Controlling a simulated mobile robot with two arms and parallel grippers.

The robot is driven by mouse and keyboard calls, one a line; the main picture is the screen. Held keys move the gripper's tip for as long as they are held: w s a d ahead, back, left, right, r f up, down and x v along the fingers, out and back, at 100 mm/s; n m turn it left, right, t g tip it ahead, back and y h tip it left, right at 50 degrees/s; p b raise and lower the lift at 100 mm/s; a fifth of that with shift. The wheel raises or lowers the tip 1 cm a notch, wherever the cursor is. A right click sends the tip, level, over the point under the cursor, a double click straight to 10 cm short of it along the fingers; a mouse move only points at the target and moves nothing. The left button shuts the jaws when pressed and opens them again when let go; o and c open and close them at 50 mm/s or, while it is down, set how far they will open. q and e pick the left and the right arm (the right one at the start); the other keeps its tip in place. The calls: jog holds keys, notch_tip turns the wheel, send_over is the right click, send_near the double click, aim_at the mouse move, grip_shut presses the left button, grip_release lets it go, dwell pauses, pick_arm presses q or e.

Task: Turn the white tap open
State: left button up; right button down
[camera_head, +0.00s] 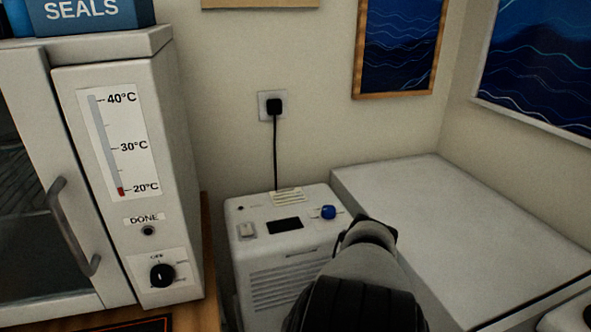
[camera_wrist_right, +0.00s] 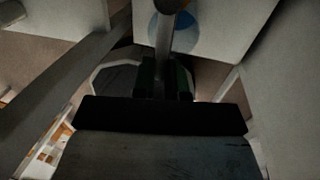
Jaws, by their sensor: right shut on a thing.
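In the right wrist view my right gripper (camera_wrist_right: 165,85) is shut on a narrow pale grey bar (camera_wrist_right: 165,45) that runs up between its dark fingers. The bar may be the lever of the white tap, but the dim, close view does not settle this. A round blue part (camera_wrist_right: 184,32) shows behind the bar, partly covered by it. In the head view my right arm reaches in from the bottom, and its gripper and the held bar are hidden. No other part that I can name as the white tap shows. My left gripper is in neither view.
A white machine (camera_head: 270,240) with a blue knob (camera_head: 328,212) stands by the wall, plugged into a socket (camera_head: 272,106). A white cabinet (camera_head: 178,190) with a black dial is at left. A pale flat-topped box (camera_head: 450,220) at right has a clear top.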

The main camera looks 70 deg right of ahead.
dwell(0.4)
jog(key=c, duration=1.1)
grip_release()
jog(key=shift+c, duration=0.2)
notch_tip(320, 180, up, 11)
jog(key=s+d+p, duration=0.1)
jog(key=p, duration=0.1)
jog(key=shift+s+d+f+p, duration=0.15)
jog(key=shift+s+f+p, duration=0.05)
jog(key=shift+s+p, duration=0.2)
